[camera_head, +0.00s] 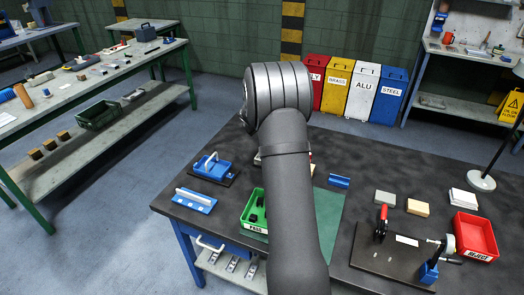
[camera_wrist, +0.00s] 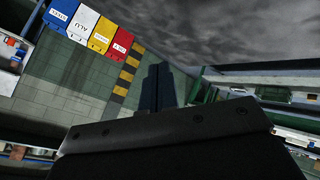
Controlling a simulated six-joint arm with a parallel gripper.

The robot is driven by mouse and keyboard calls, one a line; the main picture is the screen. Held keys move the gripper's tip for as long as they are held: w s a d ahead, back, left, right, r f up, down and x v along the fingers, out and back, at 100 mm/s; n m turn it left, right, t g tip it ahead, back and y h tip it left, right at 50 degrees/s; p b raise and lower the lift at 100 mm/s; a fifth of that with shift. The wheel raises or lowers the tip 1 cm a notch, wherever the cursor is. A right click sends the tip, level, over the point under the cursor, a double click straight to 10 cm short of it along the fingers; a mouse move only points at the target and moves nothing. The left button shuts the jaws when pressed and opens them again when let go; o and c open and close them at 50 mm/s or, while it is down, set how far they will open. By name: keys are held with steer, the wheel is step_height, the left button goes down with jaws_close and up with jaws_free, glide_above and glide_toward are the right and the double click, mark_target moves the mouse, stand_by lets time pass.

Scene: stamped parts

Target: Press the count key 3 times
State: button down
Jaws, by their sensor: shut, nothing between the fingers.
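I cannot make out a count key in either view; my arm covers the middle of the dark workbench (camera_head: 335,160) in the head view. Something small, partly white and red, shows only in slivers behind the arm. My gripper (camera_wrist: 158,88) shows in the wrist view as two dark fingers close together, shut and empty. It does not show in the head view. The dark mottled bench top (camera_wrist: 255,30) fills the upper right of the tilted wrist view, and I cannot tell the gap between it and the fingertips.
A green PASS tray (camera_head: 252,216) sits left of my arm, near a blue tool with a white handle (camera_head: 212,168). At right are a red REJECT tray (camera_head: 475,236), a red-handled clamp (camera_head: 381,222) and a lamp base (camera_head: 481,180). Coloured bins (camera_head: 362,92) stand behind the bench.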

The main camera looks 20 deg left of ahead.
steer(key=shift+f, duration=4.45)
steer(key=shift+f, duration=0.15)
steer(key=shift+f, duration=0.25)
steer(key=shift+f, duration=0.5)
steer(key=shift+r, duration=0.9)
steer(key=shift+r, duration=2.55)
